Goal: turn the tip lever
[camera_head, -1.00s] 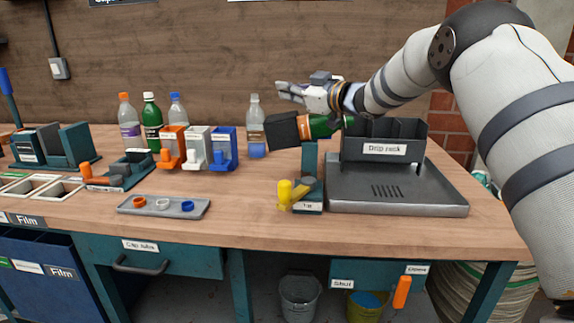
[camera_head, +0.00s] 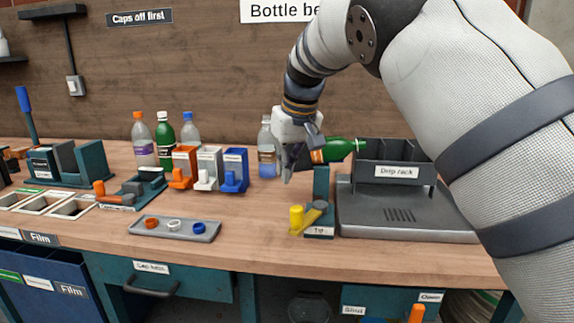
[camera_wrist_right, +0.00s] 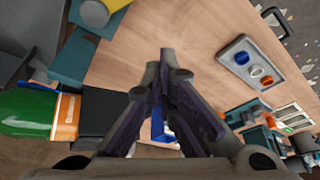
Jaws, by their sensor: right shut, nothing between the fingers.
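My left gripper is out of view.
The drip rack (camera_head: 397,171) stands on a grey tray right of the stand. A tray of caps (camera_head: 175,228) lies at the front. The counter between that tray and the lever is clear.

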